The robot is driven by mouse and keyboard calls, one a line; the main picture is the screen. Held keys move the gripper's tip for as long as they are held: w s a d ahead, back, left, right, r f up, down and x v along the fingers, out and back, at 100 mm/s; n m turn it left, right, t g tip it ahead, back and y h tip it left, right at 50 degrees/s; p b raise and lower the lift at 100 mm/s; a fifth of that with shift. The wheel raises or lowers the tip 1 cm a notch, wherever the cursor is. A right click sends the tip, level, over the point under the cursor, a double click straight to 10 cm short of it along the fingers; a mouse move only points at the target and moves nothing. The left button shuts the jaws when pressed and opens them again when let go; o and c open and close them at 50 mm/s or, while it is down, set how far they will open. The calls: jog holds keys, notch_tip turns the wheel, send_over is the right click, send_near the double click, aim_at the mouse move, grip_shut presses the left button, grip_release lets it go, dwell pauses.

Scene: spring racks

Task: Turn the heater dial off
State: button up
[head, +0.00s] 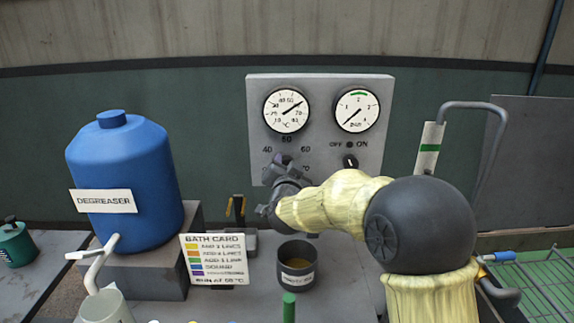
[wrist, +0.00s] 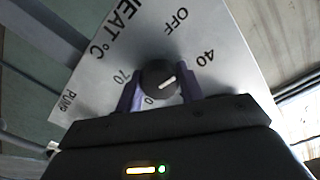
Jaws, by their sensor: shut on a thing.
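The heater dial (wrist: 158,78) is a round black knob with a white pointer mark, on a grey panel lettered "HEAT °C", OFF, 40 and 70. My gripper (wrist: 160,92) is shut on the dial, one purple finger on each side. In this rotated view the pointer is turned to the right, on the side of the 40, away from OFF; its exact setting is unclear.
A temperature gauge (head: 286,111) and a second gauge (head: 356,111) sit above. The pump OFF/ON knob (head: 350,162) is right of my gripper. A blue degreaser jug (head: 124,180), bath card (head: 215,260) and dark cup (head: 297,264) stand around the bench below.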

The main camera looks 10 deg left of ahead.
jog(key=n, duration=0.3)
jog(key=shift+s+a+f+n+p, duration=0.1)
jog(key=shift+f+n+p, duration=0.05)
jog(key=shift+n+p, duration=0.2)
jog(key=shift+f+n+p, duration=0.1)
jog(key=shift+n+p, duration=0.35)
jog(key=shift+n, duration=1.1)
jog(key=o, duration=1)
jog(key=b+v, duration=0.2)
jog(key=v, duration=1.5)
jog(key=shift+s+b, duration=0.15)
jog(key=shift+b, duration=0.15)
